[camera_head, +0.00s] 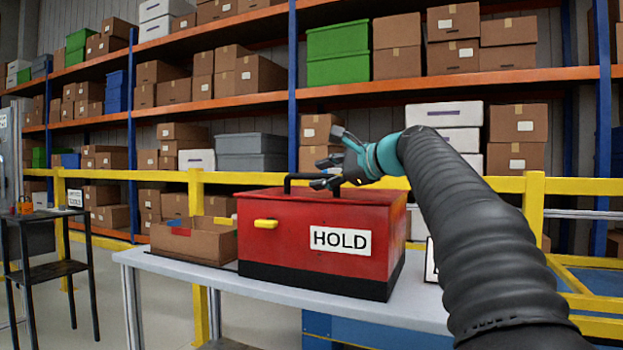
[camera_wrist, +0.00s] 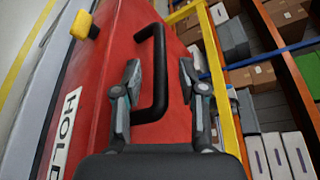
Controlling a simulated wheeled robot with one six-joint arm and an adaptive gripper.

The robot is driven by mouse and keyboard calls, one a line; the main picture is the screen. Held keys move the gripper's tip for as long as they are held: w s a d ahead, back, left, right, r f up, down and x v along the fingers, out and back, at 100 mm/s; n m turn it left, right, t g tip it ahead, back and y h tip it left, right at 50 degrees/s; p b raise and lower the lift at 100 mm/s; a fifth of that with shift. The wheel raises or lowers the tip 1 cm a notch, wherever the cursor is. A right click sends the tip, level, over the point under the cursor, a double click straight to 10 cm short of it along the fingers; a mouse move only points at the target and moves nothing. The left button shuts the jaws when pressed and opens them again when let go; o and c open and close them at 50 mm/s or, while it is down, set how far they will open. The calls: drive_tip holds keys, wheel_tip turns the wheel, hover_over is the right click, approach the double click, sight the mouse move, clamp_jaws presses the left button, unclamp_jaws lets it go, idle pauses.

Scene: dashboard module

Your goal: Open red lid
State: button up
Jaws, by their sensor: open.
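A red box (camera_head: 290,268) with a black base, a yellow front latch (camera_head: 266,223) and a white HOLD label (camera_head: 340,239) stands on a table. Its red lid (camera_head: 372,199) lies flat on top and looks closed. A black handle (camera_head: 300,177) rises from the lid. My gripper (camera_head: 330,160) is open above the lid, by the handle's right end. In the wrist view, the handle (camera_wrist: 159,75) stands between the fingers of my gripper (camera_wrist: 160,78), nearer the left finger. I cannot tell whether that finger touches it.
An open cardboard box (camera_head: 195,240) stands left of the red box on the white table (camera_head: 270,293). A yellow rail (camera_head: 510,184) runs behind the table, with loaded shelves beyond. A small dark side table (camera_head: 55,268) is at the far left.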

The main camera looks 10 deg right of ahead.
drive_tip(key=shift+x, duration=1.8)
clamp_jaws()
